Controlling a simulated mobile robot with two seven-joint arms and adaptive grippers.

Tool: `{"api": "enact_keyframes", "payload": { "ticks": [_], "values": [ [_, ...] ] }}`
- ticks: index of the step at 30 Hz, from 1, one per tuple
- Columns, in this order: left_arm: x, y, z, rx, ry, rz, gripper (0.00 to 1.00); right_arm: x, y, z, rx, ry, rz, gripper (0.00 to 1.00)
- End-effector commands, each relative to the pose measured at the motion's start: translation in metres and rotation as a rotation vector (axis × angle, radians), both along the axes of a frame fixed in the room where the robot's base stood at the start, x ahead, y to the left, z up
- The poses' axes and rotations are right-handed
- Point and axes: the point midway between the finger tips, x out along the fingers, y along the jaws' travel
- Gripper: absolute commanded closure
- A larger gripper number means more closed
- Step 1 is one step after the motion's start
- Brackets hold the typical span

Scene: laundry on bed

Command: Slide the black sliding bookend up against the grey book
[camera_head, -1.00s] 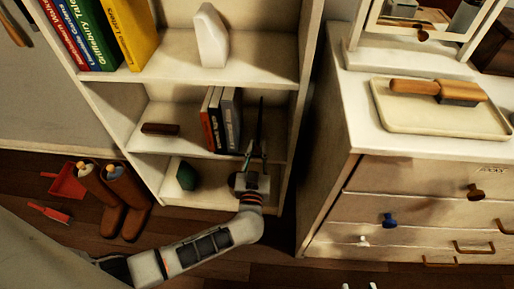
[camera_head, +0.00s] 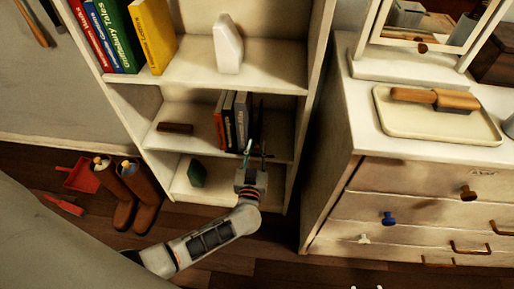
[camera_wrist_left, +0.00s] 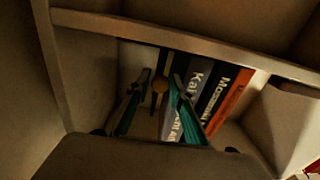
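The grey book (camera_head: 242,122) stands upright at the right end of a short row on the middle shelf, and it also shows in the left wrist view (camera_wrist_left: 196,78). The black bookend (camera_head: 260,106) stands upright just right of it, partly hidden; I cannot tell whether they touch. My left gripper (camera_head: 256,147) is at the front of this shelf, in front of the bookend. In the left wrist view its fingers (camera_wrist_left: 160,100) are apart, with a small brown knob (camera_wrist_left: 160,85) on a dark upright part between them. No grip shows.
A dark block (camera_head: 175,128) lies left of the row. The bookcase's right side wall (camera_head: 307,110) is close to my left gripper. A green object (camera_head: 197,173) is on the bottom shelf. A dresser (camera_head: 400,200) stands to the right.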

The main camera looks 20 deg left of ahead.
Motion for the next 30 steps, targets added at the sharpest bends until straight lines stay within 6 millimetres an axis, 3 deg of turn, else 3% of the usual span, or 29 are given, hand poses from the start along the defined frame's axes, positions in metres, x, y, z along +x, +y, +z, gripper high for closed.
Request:
{"api": "enact_keyframes", "payload": {
  "ticks": [14, 30],
  "values": [
    [-0.001, -0.001, 0.007, -0.003, 0.001, 0.000, 0.67, 0.002, 0.000, 0.002, 0.002, -0.006, 0.001, 0.66],
    [0.000, -0.001, 0.088, -0.003, 0.000, 0.000, 0.67, 0.001, 0.000, 0.001, 0.002, -0.005, 0.001, 0.66]
  ]
}}
